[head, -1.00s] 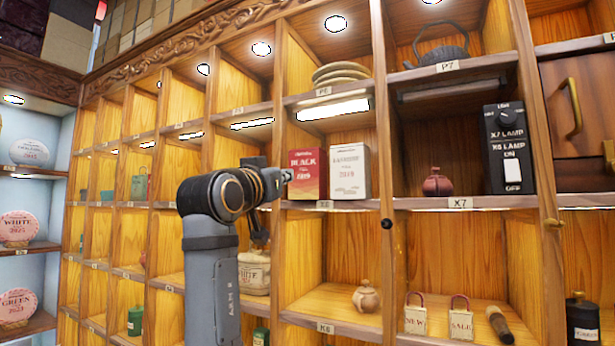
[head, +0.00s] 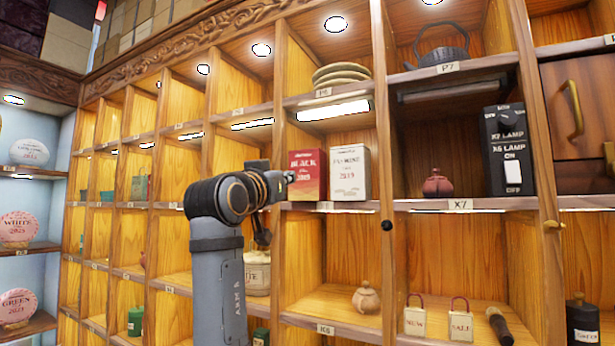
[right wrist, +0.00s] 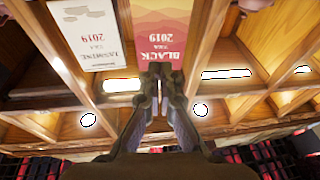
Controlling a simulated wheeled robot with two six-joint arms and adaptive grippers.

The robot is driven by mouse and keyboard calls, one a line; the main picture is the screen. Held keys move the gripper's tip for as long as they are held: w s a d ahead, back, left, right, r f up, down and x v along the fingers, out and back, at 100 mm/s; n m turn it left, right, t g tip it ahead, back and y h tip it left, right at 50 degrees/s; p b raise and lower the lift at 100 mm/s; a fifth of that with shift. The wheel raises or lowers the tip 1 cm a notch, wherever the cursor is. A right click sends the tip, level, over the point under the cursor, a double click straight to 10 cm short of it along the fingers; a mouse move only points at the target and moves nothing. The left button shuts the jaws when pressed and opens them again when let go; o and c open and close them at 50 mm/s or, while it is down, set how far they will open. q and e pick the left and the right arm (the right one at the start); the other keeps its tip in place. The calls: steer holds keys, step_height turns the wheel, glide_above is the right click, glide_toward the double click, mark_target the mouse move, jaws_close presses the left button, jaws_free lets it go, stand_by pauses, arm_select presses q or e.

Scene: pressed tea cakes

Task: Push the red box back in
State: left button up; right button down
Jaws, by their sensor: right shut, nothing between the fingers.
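The red box (head: 307,174), marked BLACK 2019, stands upright in a lit shelf compartment beside a white box (head: 349,173). Its front sits close to the shelf's front edge. My right gripper (head: 288,178) is shut and empty, at the left edge of the red box's front. In the right wrist view the picture is upside down; the red box (right wrist: 166,32) is at the top, and my shut fingertips (right wrist: 160,72) overlap its near edge. I cannot tell whether they touch it. My left gripper is not in view.
A wooden divider (head: 386,130) stands right of the white box. A black lamp switch box (head: 508,150) and a small red pot (head: 438,186) are in the compartment to the right. Plates (head: 342,72) lie above; a small clay pot (head: 366,298) stands below.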

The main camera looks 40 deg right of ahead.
mark_target(304, 182)
steer(key=shift+d+f+p+x, duration=0.1)
steer(key=shift+f+p+x, duration=0.4)
steer(key=shift+x, duration=1.2)
steer(key=shift+d+f+p+x, duration=0.1)
steer(key=shift+f+p+x, duration=0.2)
steer(key=shift+p+x, duration=0.9)
steer(key=shift+d+f+p+x, duration=0.15)
steer(key=shift+f+x, duration=0.25)
steer(key=shift+x, duration=1.75)
steer(key=shift+w+d+p, duration=0.45)
steer(key=shift+w+d, duration=0.15)
steer(key=shift+d, duration=0.25)
steer(key=shift+w+d+p, duration=0.45)
steer(key=shift+w+d, duration=0.15)
steer(key=shift+d, duration=0.2)
steer(key=shift+s+a+f+b, duration=0.1)
steer(key=shift+s+a+b, duration=0.1)
steer(key=shift+a+b, duration=0.15)
steer(key=r+b+v, duration=0.1)
steer(key=b+v, duration=0.1)
steer(key=v, duration=0.5)
steer(key=r+b+v, duration=0.2)
steer(key=v, duration=0.6)
steer(key=shift+s+a+r+b, duration=0.3)
steer(key=shift+r, duration=0.1)
steer(key=shift+d, duration=0.1)
steer(key=shift+w, duration=0.1)
